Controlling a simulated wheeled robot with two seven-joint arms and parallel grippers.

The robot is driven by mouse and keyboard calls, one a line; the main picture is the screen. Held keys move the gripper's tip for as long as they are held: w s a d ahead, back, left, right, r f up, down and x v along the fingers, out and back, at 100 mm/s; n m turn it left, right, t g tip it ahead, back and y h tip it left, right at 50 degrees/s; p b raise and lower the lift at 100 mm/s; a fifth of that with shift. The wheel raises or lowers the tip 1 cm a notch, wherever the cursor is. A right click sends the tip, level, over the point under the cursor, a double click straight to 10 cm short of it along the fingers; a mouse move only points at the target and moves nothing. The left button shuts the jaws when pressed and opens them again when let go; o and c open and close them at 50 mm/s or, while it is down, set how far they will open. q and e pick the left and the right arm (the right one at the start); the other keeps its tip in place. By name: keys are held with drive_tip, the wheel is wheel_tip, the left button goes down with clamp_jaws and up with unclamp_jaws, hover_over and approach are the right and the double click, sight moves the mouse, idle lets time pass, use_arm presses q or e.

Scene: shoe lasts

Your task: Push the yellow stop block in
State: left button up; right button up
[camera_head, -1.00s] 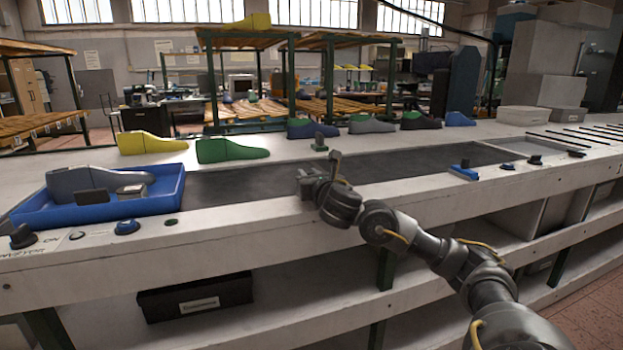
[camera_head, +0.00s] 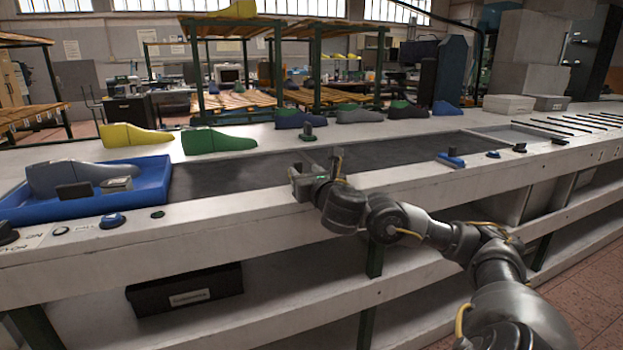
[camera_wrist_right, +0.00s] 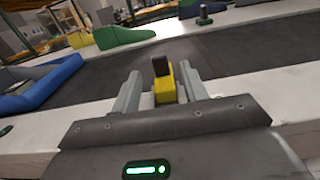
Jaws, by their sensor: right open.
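The yellow stop block (camera_wrist_right: 182,86), with a dark upper part, shows in the right wrist view at the near side of the dark conveyor belt (camera_head: 240,178). It appears between the two fingers of my right gripper (camera_wrist_right: 159,72), with gaps on both sides. Contact cannot be made out. In the head view my right gripper (camera_head: 317,167) is open over the front edge of the belt, and I cannot make out the block there. My left gripper is not in view.
A blue tray (camera_head: 160,181) with a grey shoe last (camera_head: 75,176) sits at the belt's left end. Yellow (camera_head: 130,136) and green (camera_head: 215,141) lasts and several others stand along the far rail. A small green-based post (camera_head: 307,133) stands there too. The belt's middle is clear.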

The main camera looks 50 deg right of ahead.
drive_tip(key=shift+v, duration=2.15)
